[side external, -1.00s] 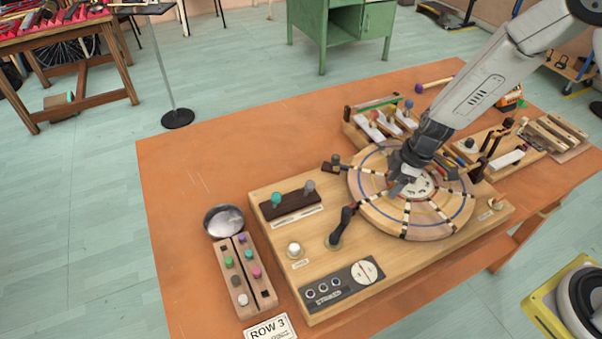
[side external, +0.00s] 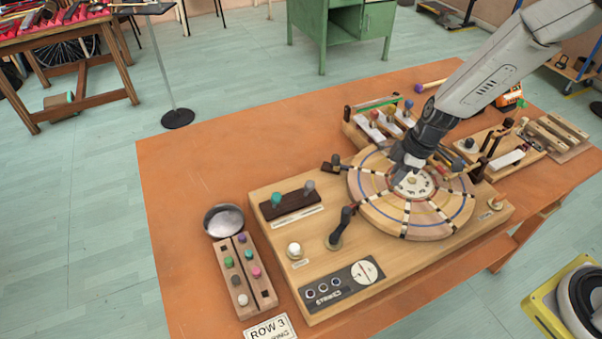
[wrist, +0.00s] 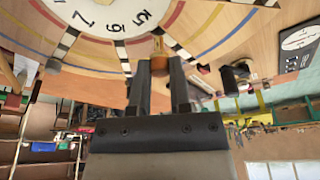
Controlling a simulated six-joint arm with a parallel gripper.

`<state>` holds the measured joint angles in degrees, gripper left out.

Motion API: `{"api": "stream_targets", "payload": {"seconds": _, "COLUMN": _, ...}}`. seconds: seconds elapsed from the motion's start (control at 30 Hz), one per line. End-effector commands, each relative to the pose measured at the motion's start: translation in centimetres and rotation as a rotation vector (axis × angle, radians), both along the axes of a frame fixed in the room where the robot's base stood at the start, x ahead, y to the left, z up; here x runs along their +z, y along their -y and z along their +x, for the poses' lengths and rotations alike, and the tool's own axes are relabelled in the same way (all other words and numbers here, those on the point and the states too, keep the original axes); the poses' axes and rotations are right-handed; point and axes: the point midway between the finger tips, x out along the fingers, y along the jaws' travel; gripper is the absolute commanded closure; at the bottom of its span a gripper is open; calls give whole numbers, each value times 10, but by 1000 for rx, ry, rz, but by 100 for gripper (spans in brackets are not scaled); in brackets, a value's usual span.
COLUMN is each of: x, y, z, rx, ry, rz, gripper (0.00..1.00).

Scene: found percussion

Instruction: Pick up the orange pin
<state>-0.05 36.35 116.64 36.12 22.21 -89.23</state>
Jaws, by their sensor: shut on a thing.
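In the wrist view the orange pin (wrist: 159,66) sits between the two fingertips of my gripper (wrist: 159,72), with a thin brass-coloured part just beyond it. My gripper is shut on the pin. In the side view my gripper (side external: 402,170) is low over the back left part of the round numbered wheel (side external: 410,229), beside its hub. The fingers hide the pin there. I cannot tell whether the pin is clear of the wheel's surface.
The wheel is on a wooden box with a black crank handle (side external: 343,226), a white knob (side external: 294,250) and a dark peg block (side external: 291,204). A rack of coloured pegs (side external: 262,292) and a metal bowl (side external: 223,220) are at left. Wooden percussion pieces (side external: 375,131) stand behind.

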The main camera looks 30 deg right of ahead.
Motion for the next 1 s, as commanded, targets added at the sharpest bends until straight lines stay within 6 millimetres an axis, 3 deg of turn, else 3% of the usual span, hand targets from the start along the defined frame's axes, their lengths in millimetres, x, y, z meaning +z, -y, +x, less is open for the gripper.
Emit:
{"api": "stream_targets", "payload": {"seconds": 0.6, "x": 67, "y": 4, "z": -55, "rx": 0, "ry": 3, "rz": -1, "gripper": 100}}
{"api": "stream_targets", "payload": {"seconds": 1.0, "x": 91, "y": 8, "z": -109, "rx": -1, "ry": 2, "rz": 0, "gripper": 100}}
